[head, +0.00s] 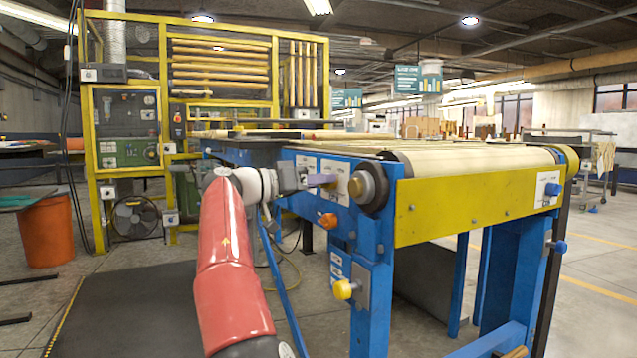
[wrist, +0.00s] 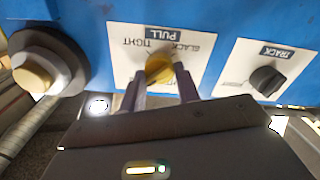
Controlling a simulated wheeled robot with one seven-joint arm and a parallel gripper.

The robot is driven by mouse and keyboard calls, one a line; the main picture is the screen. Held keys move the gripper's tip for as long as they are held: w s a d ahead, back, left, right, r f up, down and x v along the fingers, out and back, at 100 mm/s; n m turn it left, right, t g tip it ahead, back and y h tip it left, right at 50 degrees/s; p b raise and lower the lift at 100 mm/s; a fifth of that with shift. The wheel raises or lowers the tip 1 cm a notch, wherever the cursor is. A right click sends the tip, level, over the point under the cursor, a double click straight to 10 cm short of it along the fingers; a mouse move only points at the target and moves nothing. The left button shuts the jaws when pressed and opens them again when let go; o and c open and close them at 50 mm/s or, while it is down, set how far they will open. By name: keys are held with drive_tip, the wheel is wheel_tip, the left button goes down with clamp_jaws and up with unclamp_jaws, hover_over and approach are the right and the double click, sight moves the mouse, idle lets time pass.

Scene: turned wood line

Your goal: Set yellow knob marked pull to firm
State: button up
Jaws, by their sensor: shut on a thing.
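The yellow knob (wrist: 166,74) sits on a white plate (wrist: 192,50) labelled PULL, which appears upside down in the wrist view. The words TIGHT and SLACK are readable on the plate; I cannot read FIRM. My gripper (wrist: 168,68) has its two fingers on either side of the knob, shut on it. The fingers hide part of the knob, so its pointer direction is unclear. In the head view my gripper (head: 325,181) reaches the blue end panel of the machine; the knob is hidden there behind the fingers.
A dark knob on a plate marked TRACK (wrist: 268,78) is to the right in the wrist view. A large round roller end (wrist: 35,75) is to the left. In the head view, an orange knob (head: 328,220) and another yellow knob (head: 343,289) sit lower on the blue frame.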

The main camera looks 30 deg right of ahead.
drive_tip(key=shift+f, duration=0.1)
drive_tip(key=o, duration=1)
drive_tip(key=a, duration=0.8)
drive_tip(key=shift+s+p, duration=0.1)
drive_tip(key=shift+p, duration=0.2)
